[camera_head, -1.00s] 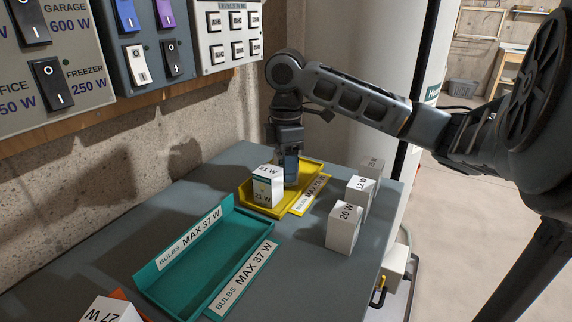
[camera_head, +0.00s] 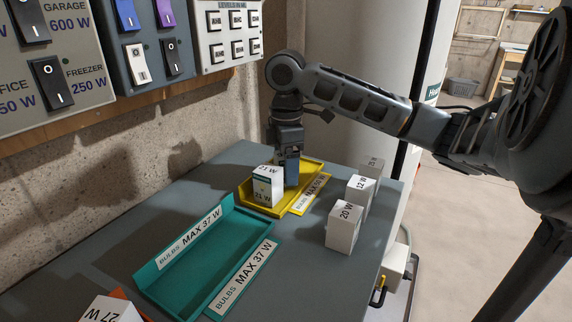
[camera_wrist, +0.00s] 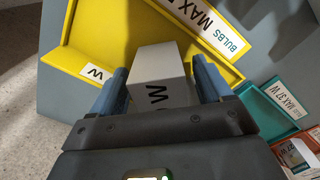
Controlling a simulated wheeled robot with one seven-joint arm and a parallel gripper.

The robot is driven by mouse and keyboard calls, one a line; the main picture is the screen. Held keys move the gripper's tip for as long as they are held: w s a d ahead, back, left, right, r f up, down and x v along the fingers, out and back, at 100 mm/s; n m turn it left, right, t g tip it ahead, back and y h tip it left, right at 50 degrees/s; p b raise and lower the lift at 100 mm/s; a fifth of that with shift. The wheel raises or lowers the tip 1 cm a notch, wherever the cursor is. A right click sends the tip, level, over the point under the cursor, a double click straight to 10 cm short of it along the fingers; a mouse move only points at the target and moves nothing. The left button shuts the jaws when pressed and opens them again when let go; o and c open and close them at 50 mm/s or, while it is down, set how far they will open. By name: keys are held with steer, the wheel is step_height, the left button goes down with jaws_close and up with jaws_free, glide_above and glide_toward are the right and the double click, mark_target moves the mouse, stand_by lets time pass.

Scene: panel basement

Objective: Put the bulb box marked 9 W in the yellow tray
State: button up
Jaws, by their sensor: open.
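The yellow tray (camera_head: 299,203) stands at the far end of the bench. A white box (camera_head: 268,188) with a teal band stands at its near end; its number seems to be 21 or 31 W. My gripper (camera_head: 291,175) is low over the tray, just right of that box. In the wrist view my gripper (camera_wrist: 163,87) is open, with fingers either side of a pale box (camera_wrist: 163,77). Only a W shows on this box. I cannot tell whether it is the same box, or make out a 9 W marking anywhere.
Boxes marked 20 W (camera_head: 343,228) and 12 W (camera_head: 360,191) and a greyer box (camera_head: 371,170) stand right of the yellow tray. An empty teal tray (camera_head: 190,264) is nearer. A 27 W box (camera_head: 112,310) is at the front. A switch wall borders the left.

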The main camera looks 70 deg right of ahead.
step_height(320, 180, up, 12)
steer(key=shift+r+p, duration=0.1)
steer(key=shift+p, duration=0.25)
